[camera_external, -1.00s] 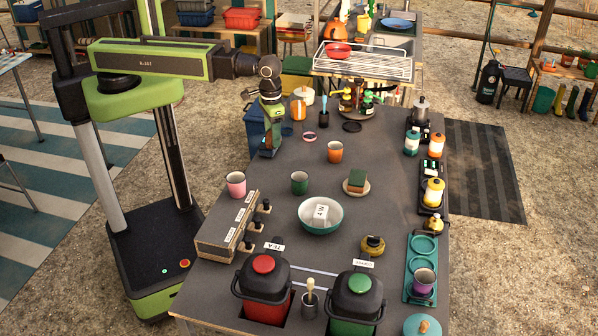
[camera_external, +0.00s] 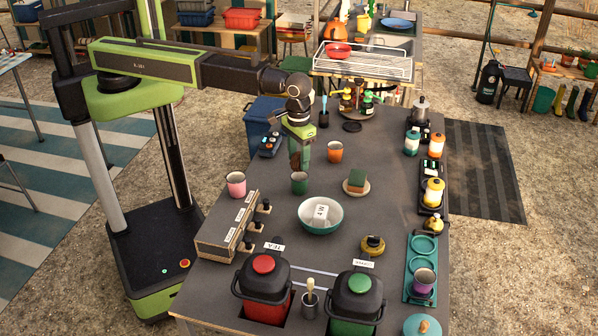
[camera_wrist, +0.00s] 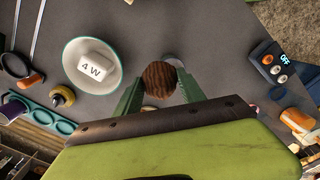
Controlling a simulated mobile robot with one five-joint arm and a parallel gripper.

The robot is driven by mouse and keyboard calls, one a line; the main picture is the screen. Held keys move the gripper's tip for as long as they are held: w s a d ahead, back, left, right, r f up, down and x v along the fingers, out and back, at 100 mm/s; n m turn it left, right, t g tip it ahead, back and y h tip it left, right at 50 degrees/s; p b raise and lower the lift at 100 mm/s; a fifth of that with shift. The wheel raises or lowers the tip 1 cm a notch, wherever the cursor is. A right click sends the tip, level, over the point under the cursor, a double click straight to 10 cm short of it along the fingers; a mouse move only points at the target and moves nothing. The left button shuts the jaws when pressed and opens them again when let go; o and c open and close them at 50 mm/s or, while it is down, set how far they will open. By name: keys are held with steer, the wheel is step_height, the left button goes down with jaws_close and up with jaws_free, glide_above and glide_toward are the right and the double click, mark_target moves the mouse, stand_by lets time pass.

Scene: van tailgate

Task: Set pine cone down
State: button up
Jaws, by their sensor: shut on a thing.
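The pine cone (camera_wrist: 160,80) is a brown, ridged lump in the wrist view, held between the two green fingers of my gripper (camera_wrist: 159,92). My gripper also shows in the external view (camera_external: 300,165), pointing down over the left part of the grey table (camera_external: 270,220), just behind the green cup (camera_external: 299,186). A brown bit of the cone (camera_external: 294,160) shows beside the fingers there. The gap between cone and tabletop is hard to judge.
An orange cup (camera_external: 335,154) stands close to the right of my gripper. A white-and-teal bowl (camera_external: 321,226) holds a white block marked 4 W. A pink cup (camera_external: 236,186) stands near the left edge. A button panel (camera_external: 270,145) lies left of the gripper.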

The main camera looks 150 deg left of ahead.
steer(key=w+d+m, duration=0.1)
steer(key=w+d, duration=0.3)
steer(key=w, duration=0.1)
steer(key=a+f+b, duration=0.2)
steer(key=a, duration=0.1)
steer(key=s+a+f+b, duration=0.1)
steer(key=a+f+b, duration=0.1)
steer(key=a, duration=0.2)
steer(key=a+f+b, duration=0.3)
steer(key=shift+s+a, duration=0.2)
steer(key=shift+a, duration=0.5)
step_height(320, 180, down, 4)
steer(key=b, duration=0.4)
steer(key=shift+f, duration=0.1)
steer(key=shift+s+r, duration=0.1)
steer(key=shift+r, duration=0.1)
steer(key=shift+f, duration=0.15)
steer(key=o, duration=1.3)
steer(key=shift+o, duration=0.2)
